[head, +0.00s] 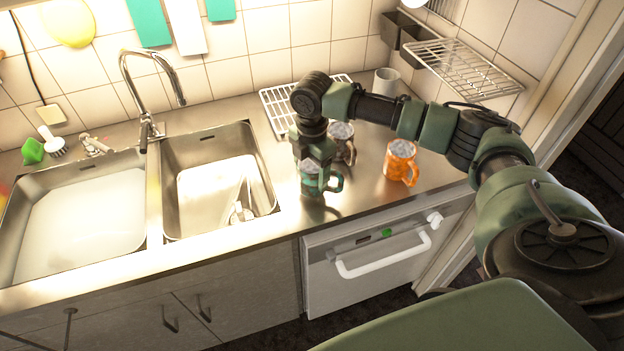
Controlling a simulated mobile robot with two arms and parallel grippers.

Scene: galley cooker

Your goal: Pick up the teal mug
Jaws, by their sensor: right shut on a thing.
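The teal mug (335,184) stands upright on the steel counter, right of the sink, with its handle to the right. My right gripper (313,180) reaches down on it from above and is shut on it. The gripper hides much of the mug's upper body. I cannot tell whether the mug's base touches the counter. My left gripper does not show in the head view.
A dark grey mug (341,135) stands just behind the teal mug. An orange mug (400,163) stands to the right, and a pale cup (386,80) at the back. A wire rack (275,105) lies behind. The double sink (150,200) is to the left.

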